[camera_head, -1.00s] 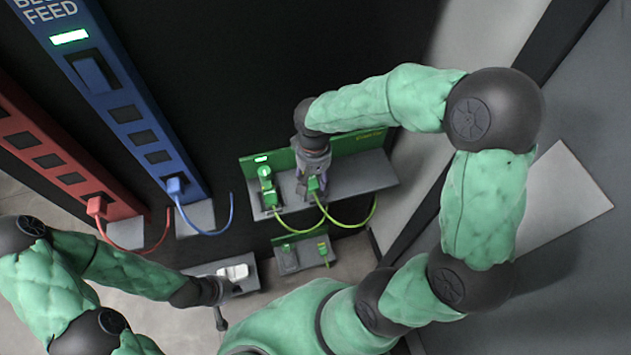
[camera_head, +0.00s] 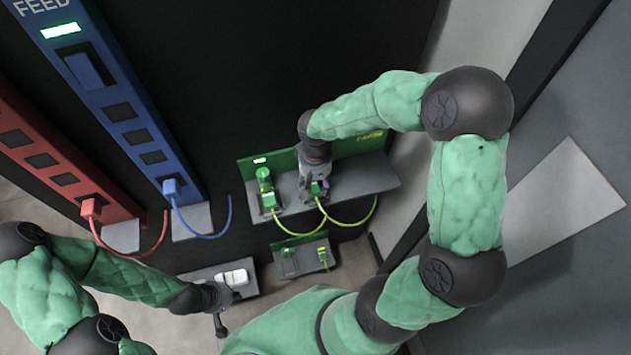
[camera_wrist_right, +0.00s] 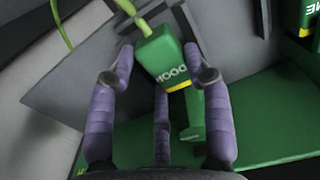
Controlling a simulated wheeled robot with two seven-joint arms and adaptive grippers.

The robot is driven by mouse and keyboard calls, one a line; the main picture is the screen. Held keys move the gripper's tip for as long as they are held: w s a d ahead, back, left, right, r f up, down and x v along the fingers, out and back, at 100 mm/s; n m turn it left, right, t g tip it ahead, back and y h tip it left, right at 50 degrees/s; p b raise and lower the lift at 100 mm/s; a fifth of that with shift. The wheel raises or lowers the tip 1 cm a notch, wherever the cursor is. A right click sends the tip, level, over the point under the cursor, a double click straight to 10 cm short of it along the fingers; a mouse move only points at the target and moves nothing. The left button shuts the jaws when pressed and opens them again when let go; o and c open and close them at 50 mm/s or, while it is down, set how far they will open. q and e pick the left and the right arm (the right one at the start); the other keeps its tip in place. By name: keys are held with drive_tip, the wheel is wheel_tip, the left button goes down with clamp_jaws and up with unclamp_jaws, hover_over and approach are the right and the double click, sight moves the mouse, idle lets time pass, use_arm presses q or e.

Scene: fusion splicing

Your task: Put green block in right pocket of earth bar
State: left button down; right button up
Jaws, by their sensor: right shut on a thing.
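My right gripper (camera_head: 316,192) is shut on a green block (camera_head: 316,186) at the grey shelf of the green-backed bar (camera_head: 362,145). In the right wrist view the block (camera_wrist_right: 162,58), with white lettering and a yellow stripe, is tilted between the purple fingers of the gripper (camera_wrist_right: 157,78). A green cable leaves its end. Another green block (camera_head: 266,190) stands at the shelf's left end. The pocket under the held block is hidden, so I cannot tell whether the block is seated. My left gripper (camera_head: 220,302) is low at the left; its finger gap is unclear.
A smaller green-backed unit (camera_head: 290,262) with a green plug sits below the shelf. A grey tray (camera_head: 246,291) with a white item is beside my left gripper. Blue (camera_head: 130,110) and red (camera_head: 35,150) strips with cables stand left. The shelf's right part is clear.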

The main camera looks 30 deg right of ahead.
sight(315, 184)
drive_tip(key=o, duration=0.9)
drive_tip(key=shift+r, duration=0.2)
wheel_tip(315, 184, up, 12)
drive_tip(key=p, duration=0.4)
drive_tip(key=shift+f, duration=0.1)
